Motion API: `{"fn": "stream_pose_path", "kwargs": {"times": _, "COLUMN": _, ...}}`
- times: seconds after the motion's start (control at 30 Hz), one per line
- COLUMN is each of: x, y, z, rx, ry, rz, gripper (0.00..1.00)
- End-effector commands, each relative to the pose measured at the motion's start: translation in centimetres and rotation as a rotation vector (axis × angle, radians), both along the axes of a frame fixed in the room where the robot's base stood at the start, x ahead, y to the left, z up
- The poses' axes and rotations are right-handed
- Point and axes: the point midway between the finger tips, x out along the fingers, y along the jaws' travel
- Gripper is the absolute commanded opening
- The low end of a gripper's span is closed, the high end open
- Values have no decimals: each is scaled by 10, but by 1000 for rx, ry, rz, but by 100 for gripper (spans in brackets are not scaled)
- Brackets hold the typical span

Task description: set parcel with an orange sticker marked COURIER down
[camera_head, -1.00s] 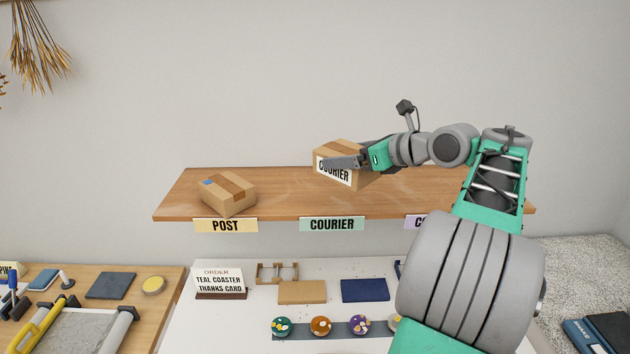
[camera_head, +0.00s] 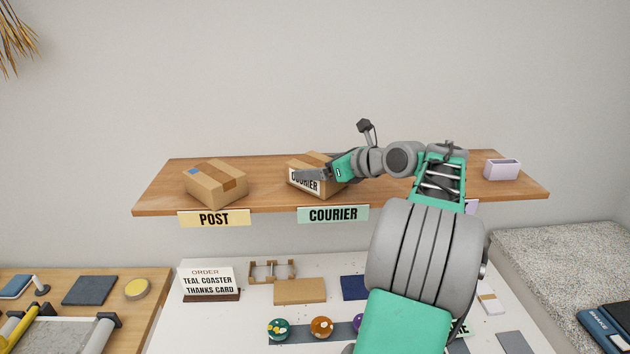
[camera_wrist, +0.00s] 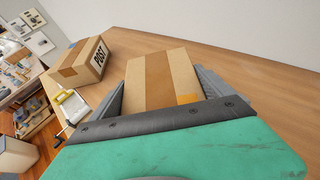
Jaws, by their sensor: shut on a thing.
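The COURIER parcel (camera_head: 312,166) is a brown cardboard box with a white COURIER label on its front. My gripper (camera_head: 312,176) is shut on it, just over or on the wooden shelf (camera_head: 265,170) above the COURIER sign (camera_head: 333,214). I cannot tell whether its base touches the board. In the wrist view the parcel (camera_wrist: 155,78) sits between the two fingers, with an orange sticker (camera_wrist: 188,98) at its near corner. Its lower part is hidden by my gripper.
A POST parcel (camera_head: 216,184) with a blue sticker stands at the shelf's left, above the POST sign (camera_head: 214,218). A lilac container (camera_head: 502,169) stands at the right end. Bare shelf lies between the two parcels. The white worktable below holds coasters and an order card (camera_head: 210,282).

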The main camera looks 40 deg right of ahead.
Motion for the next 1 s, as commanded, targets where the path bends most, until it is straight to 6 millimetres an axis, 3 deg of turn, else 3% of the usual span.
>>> {"fn": "stream_pose_path", "kwargs": {"times": 0.3, "x": -1, "y": -1, "z": 2, "rx": -1, "ry": -1, "rz": -1, "gripper": 34}}
{"fn": "stream_pose_path", "kwargs": {"times": 0.33, "x": -1, "y": -1, "z": 0, "rx": -1, "ry": 0, "rz": -2, "gripper": 92}}
{"fn": "stream_pose_path", "kwargs": {"times": 0.43, "x": -1, "y": -2, "z": 0, "rx": -1, "ry": 0, "rz": -3, "gripper": 100}}
{"fn": "stream_pose_path", "kwargs": {"times": 0.73, "x": -1, "y": -2, "z": 2, "rx": -1, "ry": 0, "rz": -4, "gripper": 100}}
{"fn": "stream_pose_path", "kwargs": {"times": 0.87, "x": -21, "y": -7, "z": 10, "rx": -2, "ry": 0, "rz": -8, "gripper": 100}}
{"fn": "stream_pose_path", "kwargs": {"times": 1.0, "x": -55, "y": -14, "z": 25, "rx": -3, "ry": -2, "rz": -10, "gripper": 100}}
